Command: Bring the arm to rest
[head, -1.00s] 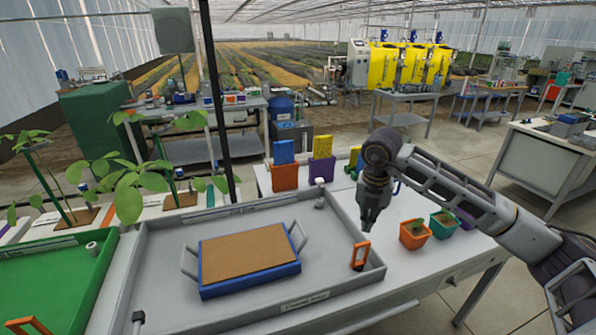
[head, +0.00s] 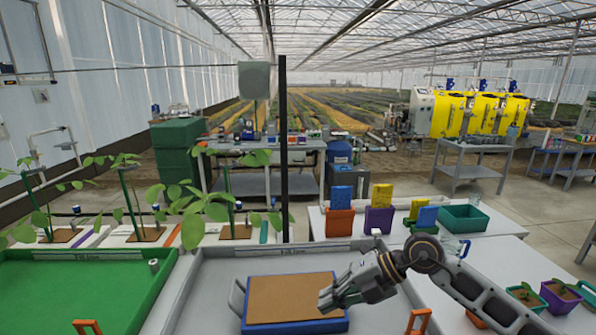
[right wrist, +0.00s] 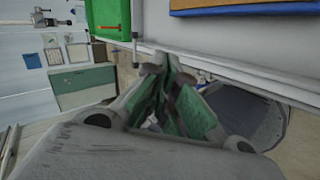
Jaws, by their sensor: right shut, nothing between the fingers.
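My right gripper (head: 340,296) is shut and empty. In the head view it hangs in front of the right part of a blue tray with a brown surface (head: 290,296) and hides part of it; I cannot tell its height above it. The right arm comes in from the lower right. In the right wrist view the gripper's fingers (right wrist: 172,85) come together near the front edge of the grey bench tray, with the blue tray (right wrist: 215,6) beyond at the top. My left gripper is not in view.
The blue tray stands in a grey walled tray (head: 215,290). A green tray (head: 80,290) lies to the left. An orange-handled item (head: 418,322) is at the lower right. Potted seedlings (head: 560,296) and colored bins (head: 340,222) stand on the white table.

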